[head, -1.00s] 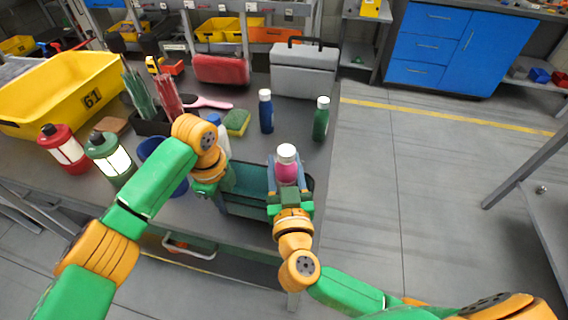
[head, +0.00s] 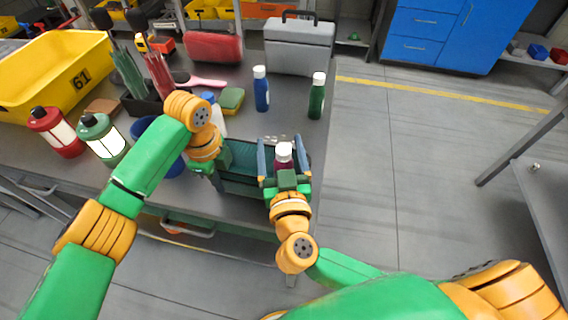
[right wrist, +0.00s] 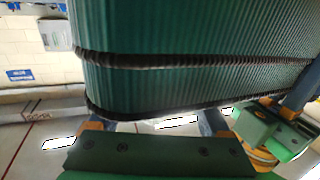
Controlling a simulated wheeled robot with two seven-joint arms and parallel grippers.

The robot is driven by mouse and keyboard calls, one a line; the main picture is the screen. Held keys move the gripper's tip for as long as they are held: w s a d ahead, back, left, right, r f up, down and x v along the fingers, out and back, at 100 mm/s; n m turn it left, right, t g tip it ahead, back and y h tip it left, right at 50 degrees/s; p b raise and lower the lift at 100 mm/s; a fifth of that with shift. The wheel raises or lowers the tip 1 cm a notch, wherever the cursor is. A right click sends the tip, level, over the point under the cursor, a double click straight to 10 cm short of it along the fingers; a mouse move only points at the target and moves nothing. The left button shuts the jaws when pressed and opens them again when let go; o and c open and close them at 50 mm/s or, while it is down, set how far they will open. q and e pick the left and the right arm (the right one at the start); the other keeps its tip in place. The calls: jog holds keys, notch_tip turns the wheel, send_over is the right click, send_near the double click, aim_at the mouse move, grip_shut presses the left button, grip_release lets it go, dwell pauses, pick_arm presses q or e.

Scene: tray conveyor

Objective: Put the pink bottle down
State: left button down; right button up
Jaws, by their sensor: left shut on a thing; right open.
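The pink bottle (head: 284,156), with a white cap, stands low at the right end of the teal ridged basket (head: 243,184); its lower part is hidden. My right gripper (head: 283,148) is open, with one blue finger on each side of the bottle, apart from it. My left gripper (head: 221,173) is shut on the basket's left end. In the right wrist view the basket's outer wall (right wrist: 190,85) with dark bands fills the upper part. There my left gripper (right wrist: 280,118) shows at the right, and the bottle is not visible.
A blue bottle (head: 261,90) and a green bottle (head: 317,97) stand on the table behind the basket. A grey toolbox (head: 299,48), red case (head: 213,47), sponge (head: 231,99), two lanterns (head: 101,137) and a yellow bin (head: 60,75) are farther off. Open floor lies to the right.

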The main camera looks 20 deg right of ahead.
jog(key=s+a, duration=0.2)
jog(key=s, duration=0.8)
jog(key=shift+s+r, duration=0.25)
jog(key=shift+s, duration=0.15)
jog(key=shift+d, duration=0.1)
pick_arm(q)
jog(key=c, duration=1)
grip_release()
jog(key=shift+o, duration=0.2)
